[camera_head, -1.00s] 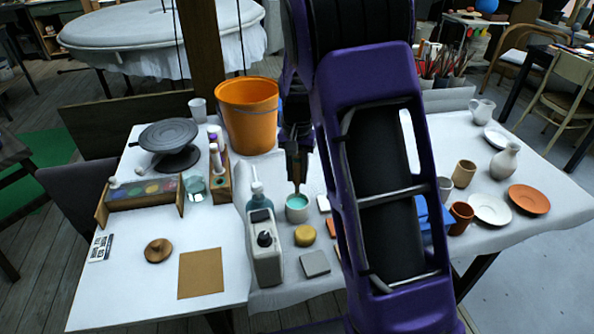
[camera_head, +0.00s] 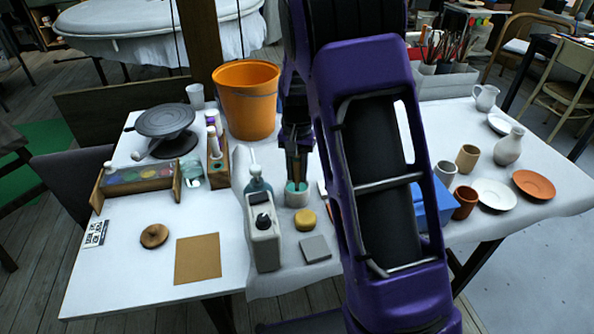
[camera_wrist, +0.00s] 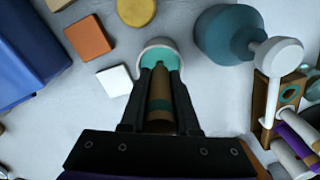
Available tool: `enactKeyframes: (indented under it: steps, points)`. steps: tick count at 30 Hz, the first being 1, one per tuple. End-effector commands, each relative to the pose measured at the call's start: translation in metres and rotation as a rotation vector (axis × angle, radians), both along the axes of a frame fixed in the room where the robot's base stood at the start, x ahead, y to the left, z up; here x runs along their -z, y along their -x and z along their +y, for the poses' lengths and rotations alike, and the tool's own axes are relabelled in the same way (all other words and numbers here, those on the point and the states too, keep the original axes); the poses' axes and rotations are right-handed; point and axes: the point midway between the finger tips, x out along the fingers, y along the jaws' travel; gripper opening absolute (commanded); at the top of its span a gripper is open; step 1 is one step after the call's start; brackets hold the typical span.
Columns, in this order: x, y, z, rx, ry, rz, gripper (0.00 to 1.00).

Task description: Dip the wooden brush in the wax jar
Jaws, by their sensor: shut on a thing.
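The wax jar is a small whitish cup with teal content (camera_head: 297,199) on the white table, right of the pump bottle. It also shows in the wrist view (camera_wrist: 144,54). My gripper (camera_head: 297,180) points down right above the jar, its fingertips close to the rim. It is shut on the wooden brush (camera_wrist: 160,98), a brown handle with a lighter, narrowing end. The brush's lower end lies over the teal inside the jar mouth in the wrist view (camera_wrist: 160,68). How deep the tip sits in the wax is hidden.
A grey-white device (camera_head: 264,240) and teal pump bottle (camera_wrist: 222,36) stand close left of the jar. A yellow round piece (camera_head: 305,219) and grey square (camera_head: 315,249) lie in front. An orange bucket (camera_head: 247,104) stands behind. A blue box (camera_head: 433,208) is right of my arm.

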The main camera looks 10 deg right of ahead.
Motion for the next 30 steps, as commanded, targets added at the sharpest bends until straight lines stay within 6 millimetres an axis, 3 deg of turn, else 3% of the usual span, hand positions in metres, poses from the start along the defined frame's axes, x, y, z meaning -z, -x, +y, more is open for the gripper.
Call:
enactKeyframes:
  steps: [17,30]
  points:
    - [-0.002,0.000,0.000,0.000,0.000,0.000,0.00]
    - [-0.044,0.000,0.000,0.000,0.000,-0.001,0.00]
